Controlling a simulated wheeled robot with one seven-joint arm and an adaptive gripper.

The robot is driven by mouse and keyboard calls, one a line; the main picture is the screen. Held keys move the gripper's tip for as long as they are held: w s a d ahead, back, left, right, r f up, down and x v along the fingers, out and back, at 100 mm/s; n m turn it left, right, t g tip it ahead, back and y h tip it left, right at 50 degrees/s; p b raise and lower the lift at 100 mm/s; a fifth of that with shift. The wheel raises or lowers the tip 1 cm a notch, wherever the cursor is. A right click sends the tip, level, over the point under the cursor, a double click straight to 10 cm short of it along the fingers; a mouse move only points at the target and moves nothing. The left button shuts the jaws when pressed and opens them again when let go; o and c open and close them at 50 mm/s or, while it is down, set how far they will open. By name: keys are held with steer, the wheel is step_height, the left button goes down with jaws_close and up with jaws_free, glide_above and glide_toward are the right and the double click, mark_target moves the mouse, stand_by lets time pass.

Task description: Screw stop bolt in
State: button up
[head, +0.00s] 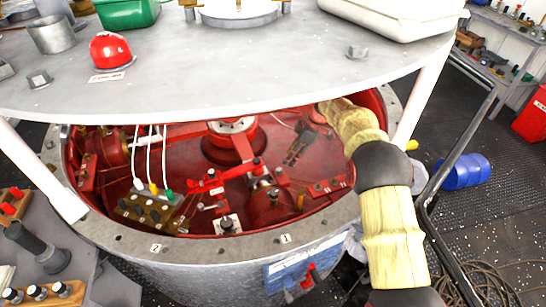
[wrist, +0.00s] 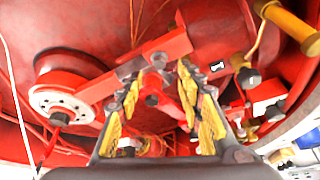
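My gripper (head: 297,147) reaches from the right into the red, round drum interior in the head view, under the light grey top. In the wrist view my gripper (wrist: 159,78) has its two yellow-padded fingers apart, one on each side of a red linkage bar (wrist: 97,88). A bolt head (wrist: 158,60) sits on the bar beyond the fingertips. A small dark bolt (wrist: 152,100) shows between the fingers, apparently not gripped. I cannot tell which of these bolts is the stop bolt. In the head view, another bolt stands on a pale plate (head: 228,224).
The drum's grey rim (head: 200,246) surrounds the opening. The light grey top (head: 240,80) overhangs it. A connector block (head: 150,210) with white cables sits at the left inside. In the wrist view a red wheel (wrist: 65,100) is left and a yellow cylinder (wrist: 287,25) right.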

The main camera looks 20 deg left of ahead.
mark_target(280, 169)
steer(key=x, duration=0.2)
steer(key=b+x, duration=0.1)
steer(key=x, duration=0.2)
steer(key=b+x, duration=0.1)
steer(key=x, duration=0.2)
steer(key=shift+a, duration=0.3)
steer(key=shift+r, duration=0.1)
steer(key=shift+c, duration=1.2)
jaws_close()
